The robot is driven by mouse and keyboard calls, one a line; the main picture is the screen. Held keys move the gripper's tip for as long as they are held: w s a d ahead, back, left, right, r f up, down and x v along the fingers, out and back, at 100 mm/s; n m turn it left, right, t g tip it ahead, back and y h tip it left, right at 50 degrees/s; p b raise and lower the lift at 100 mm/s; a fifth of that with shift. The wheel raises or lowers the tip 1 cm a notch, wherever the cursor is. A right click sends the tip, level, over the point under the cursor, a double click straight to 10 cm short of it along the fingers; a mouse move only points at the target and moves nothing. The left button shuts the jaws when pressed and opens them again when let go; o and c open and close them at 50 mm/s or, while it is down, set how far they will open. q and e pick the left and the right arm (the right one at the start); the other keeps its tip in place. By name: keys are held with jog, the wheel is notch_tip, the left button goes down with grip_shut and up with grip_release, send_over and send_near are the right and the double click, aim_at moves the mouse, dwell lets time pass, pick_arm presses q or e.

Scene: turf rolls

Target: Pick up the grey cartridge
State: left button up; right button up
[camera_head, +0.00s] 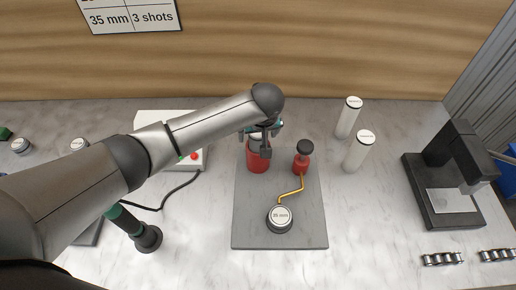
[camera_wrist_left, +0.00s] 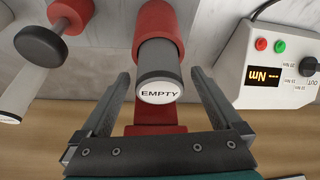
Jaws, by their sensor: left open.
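The grey cartridge (camera_wrist_left: 158,62) is a short cylinder with a white end label reading "EMPTY". It sits in a red holder (camera_wrist_left: 158,20), which also shows as a red upright cylinder (camera_head: 258,161) on the grey plate in the head view. In the head view my arm and gripper hide most of the cartridge. My left gripper (camera_head: 262,138) is over the top of the red holder. In the left wrist view its two fingers are open, one on each side of the cartridge, with visible gaps. My right gripper is not in view.
A grey plate (camera_head: 240,225) carries a red part with a black knob (camera_head: 302,160), a yellow pipe and a round "35 mm" piece (camera_head: 280,218). Two white cylinders (camera_head: 348,117) stand to the right. A control box (camera_wrist_left: 275,70) is close beside. A black press (camera_head: 445,180) stands far right.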

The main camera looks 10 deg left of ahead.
pick_arm(q)
grip_shut()
dwell(0.9)
